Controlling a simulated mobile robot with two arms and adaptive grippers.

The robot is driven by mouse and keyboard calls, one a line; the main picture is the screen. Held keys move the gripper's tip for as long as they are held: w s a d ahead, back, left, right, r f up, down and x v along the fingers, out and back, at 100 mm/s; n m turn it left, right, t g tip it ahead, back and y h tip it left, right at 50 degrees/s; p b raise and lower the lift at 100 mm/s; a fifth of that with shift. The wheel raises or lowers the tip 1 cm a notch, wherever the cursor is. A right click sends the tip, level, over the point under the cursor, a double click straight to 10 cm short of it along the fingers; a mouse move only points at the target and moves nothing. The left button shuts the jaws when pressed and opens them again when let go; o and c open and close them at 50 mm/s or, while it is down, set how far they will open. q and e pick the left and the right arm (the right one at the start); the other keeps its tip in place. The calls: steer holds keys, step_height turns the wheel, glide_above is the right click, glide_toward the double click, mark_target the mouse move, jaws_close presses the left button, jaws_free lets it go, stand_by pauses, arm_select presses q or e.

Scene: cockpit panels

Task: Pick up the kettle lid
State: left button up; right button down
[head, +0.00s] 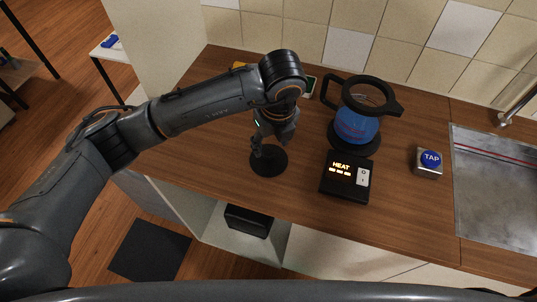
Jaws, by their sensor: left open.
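The kettle lid (269,165) is a round black disc lying on the wooden counter, left of the kettle. My left gripper (263,146) comes down from above and has its fingers over the lid, near its middle. The gripper is open; the fingers hide part of the lid's top, and I cannot tell whether they touch it. The kettle (358,123) is a clear jug with blue contents, a black rim and a black handle, and its top is uncovered. My right gripper is not in view.
A black heater control box (345,178) with a lit HEAT label sits in front of the kettle. A blue TAP button (430,159) stands further right, beside the metal sink (497,190). A tiled wall (390,40) runs behind the counter (225,155).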

mark_target(269, 152)
arm_select(q)
steer(key=f, duration=0.1)
steer(key=f+p, duration=0.1)
steer(key=f, duration=0.1)
steer(key=w+f+p, duration=0.1)
steer(key=f, duration=0.1)
steer(key=shift+a+f, duration=0.2)
steer(key=shift+a, duration=0.1)
steer(key=shift+f, duration=0.25)
jaws_close()
